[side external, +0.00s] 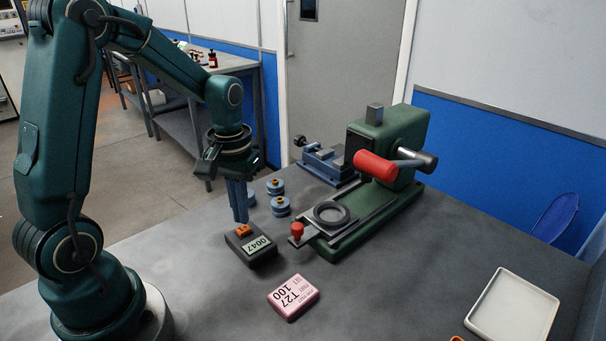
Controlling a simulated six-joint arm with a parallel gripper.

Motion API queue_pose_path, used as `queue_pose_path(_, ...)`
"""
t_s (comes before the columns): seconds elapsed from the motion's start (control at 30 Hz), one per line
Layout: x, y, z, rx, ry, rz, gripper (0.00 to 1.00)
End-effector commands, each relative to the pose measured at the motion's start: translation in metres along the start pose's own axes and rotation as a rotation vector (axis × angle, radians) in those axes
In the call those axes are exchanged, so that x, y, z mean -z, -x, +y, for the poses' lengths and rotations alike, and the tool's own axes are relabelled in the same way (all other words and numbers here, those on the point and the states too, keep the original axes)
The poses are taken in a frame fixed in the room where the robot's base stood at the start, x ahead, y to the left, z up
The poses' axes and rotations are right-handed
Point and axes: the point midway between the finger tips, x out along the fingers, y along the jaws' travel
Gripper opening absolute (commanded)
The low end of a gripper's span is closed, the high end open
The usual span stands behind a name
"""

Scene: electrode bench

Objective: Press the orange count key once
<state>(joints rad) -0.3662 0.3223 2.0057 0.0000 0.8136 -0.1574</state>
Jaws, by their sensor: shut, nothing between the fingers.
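The counter (252,256) is a dark box lying on the grey bench, with a pale display that reads 0047, upside down in this view. The orange count key (243,230) sits on its top, at the end away from the display. My gripper (241,220) points straight down with its blue fingers together and nothing between them. The fingertips are right at the orange key, over its far side. I cannot tell whether they touch the key or are slightly above it.
A green press (398,134) with a red handle (375,166) stands right of the counter. Blue-grey round pieces (280,206) stand close behind it. A pink block (292,297) marked T27 100 lies in front. A white tray (513,306) is at the right.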

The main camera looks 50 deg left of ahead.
Motion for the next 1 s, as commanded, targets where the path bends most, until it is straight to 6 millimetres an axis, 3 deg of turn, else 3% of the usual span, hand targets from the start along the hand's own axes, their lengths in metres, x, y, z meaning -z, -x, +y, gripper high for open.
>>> queue_pose_path(1.0,0.0,-0.013,0.0,0.0,0.0,-0.001,0.0)
